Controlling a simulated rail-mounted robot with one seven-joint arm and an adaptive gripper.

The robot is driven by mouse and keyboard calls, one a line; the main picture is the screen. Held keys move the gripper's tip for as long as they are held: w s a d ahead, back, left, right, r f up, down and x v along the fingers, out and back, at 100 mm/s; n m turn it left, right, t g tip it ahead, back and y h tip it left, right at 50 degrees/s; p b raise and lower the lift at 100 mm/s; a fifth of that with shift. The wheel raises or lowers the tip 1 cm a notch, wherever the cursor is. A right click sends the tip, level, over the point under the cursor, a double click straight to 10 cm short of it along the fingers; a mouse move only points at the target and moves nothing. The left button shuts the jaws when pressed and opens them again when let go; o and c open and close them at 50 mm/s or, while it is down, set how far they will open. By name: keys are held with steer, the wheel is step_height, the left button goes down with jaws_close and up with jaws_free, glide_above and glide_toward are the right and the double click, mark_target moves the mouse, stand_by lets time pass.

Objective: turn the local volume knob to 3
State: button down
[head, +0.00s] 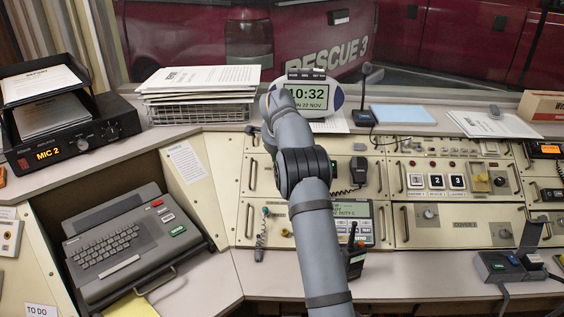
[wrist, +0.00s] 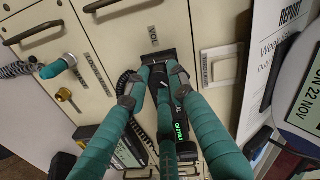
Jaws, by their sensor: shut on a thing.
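My gripper (wrist: 155,84) shows in the wrist view, its teal fingers drawn together over a dark unit (wrist: 165,57) on the cream console panel. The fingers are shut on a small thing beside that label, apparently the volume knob. The knob is mostly hidden by the fingers, so its pointer and setting cannot be read. Green lettering (wrist: 180,125) shows on the dark unit between the fingers. In the head view my arm hides the gripper and this part of the panel.
In the head view a hand microphone (head: 358,170) hangs right of my arm, near a lit screen (head: 352,209). A clock (head: 308,97) stands behind. Panel handles (wrist: 33,33) stick out near my fingers.

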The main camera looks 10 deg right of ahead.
steer(key=shift+w+d+r, duration=0.15)
steer(key=shift+r, duration=0.1)
steer(key=c, duration=1.9)
jaws_free()
steer(key=o, duration=0.4)
steer(key=shift+f, duration=0.15)
